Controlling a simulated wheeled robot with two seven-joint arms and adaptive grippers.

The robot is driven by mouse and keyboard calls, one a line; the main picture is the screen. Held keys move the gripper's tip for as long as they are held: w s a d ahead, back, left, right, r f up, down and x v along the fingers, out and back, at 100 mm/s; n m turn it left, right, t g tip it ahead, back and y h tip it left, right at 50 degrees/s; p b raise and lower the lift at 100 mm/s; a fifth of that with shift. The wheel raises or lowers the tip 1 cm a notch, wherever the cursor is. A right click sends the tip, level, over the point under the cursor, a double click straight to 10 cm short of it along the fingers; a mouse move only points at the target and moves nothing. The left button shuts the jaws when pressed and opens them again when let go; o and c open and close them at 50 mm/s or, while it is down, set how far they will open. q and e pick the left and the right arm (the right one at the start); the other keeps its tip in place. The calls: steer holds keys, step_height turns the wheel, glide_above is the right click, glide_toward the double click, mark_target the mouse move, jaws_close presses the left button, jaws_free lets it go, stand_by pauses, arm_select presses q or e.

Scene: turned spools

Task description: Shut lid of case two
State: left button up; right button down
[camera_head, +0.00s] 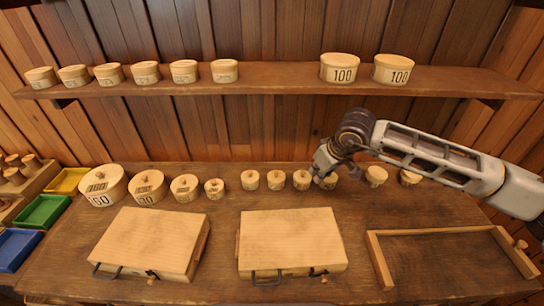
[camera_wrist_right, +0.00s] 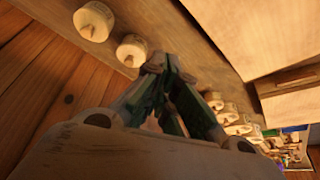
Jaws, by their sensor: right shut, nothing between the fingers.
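Two flat wooden cases lie on the table: one on the left (camera_head: 150,243) and one in the middle (camera_head: 290,240). Both lids look down and flat, with dark handles and small latches at the front edges. I see no number on either case, so I cannot tell which is case two. My right gripper (camera_head: 318,172) is shut and empty, behind the middle case and close to the row of small spools. In the right wrist view its fingers (camera_wrist_right: 178,85) show dark and green, with pale case wood (camera_wrist_right: 285,35) at upper right. My left gripper is not in view.
Round lidded boxes (camera_head: 148,188) and small spools (camera_head: 275,181) line the table's back. Above, a shelf (camera_head: 280,78) holds more boxes, two marked 100 (camera_head: 340,69). A shallow wooden tray (camera_head: 450,260) lies at right. Coloured bins (camera_head: 42,212) stand at far left.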

step_height(320, 180, up, 8)
steer(key=p, duration=0.2)
steer(key=shift+f, duration=0.15)
stand_by(0.9)
steer(key=shift+s+f, duration=0.1)
stand_by(0.6)
